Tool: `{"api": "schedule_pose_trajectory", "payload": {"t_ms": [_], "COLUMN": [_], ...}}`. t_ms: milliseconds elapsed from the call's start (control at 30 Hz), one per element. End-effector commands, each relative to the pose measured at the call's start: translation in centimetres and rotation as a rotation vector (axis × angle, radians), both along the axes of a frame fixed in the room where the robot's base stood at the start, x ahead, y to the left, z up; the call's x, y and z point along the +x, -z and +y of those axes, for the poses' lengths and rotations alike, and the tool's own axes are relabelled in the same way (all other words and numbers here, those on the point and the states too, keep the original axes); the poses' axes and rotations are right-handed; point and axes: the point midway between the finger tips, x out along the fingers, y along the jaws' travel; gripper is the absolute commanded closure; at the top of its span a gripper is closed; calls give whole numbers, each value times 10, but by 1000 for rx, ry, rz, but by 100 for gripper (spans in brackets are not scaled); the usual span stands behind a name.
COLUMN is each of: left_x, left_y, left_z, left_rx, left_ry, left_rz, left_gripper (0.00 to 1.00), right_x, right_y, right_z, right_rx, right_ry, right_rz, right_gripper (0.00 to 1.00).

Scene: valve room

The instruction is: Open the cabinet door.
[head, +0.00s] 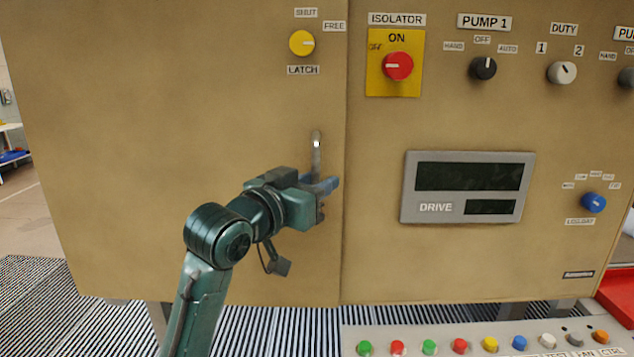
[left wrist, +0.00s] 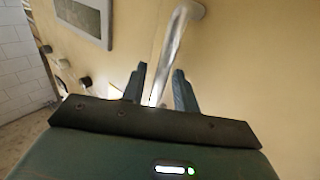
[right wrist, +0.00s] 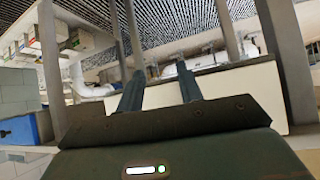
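The cabinet door (head: 170,130) is the large tan panel on the left in the head view. It looks closed, flush along the vertical seam. Its metal bar handle (head: 316,148) stands near the door's right edge. A yellow latch knob (head: 302,43) sits above, its white mark pointing right, on the FREE side. My left gripper (head: 328,186) is at the lower part of the handle. In the left wrist view the fingers of my left gripper (left wrist: 160,84) are apart, with the handle (left wrist: 176,42) running between them. My right gripper (right wrist: 160,84) is open and empty, away from the cabinet.
The fixed panel right of the seam carries a red isolator knob (head: 397,66), a pump knob (head: 483,68) and a drive display (head: 468,187). A button console (head: 470,335) stands low in front. Striped floor and open room lie left of the cabinet.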

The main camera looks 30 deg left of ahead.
Motion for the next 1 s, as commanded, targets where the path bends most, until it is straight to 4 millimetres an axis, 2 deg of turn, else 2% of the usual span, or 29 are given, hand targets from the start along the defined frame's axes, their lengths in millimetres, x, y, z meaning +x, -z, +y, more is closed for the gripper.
{"api": "schedule_pose_trajectory", "payload": {"t_ms": [33,367,833,1000], "left_x": [0,0,0,-1], "left_y": [0,0,0,1], "left_z": [0,0,1,6], "left_rx": [0,0,0,1], "left_ry": [0,0,0,0], "left_rz": [0,0,0,0], "left_gripper": [73,100,100,100], "right_x": [0,0,0,1], "right_y": [0,0,1,2], "right_z": [0,0,0,1], "right_rx": [0,0,1,2], "right_ry": [0,-1,-1,1], "right_rz": [1,1,0,-3], "right_gripper": [64,64,64,64]}}
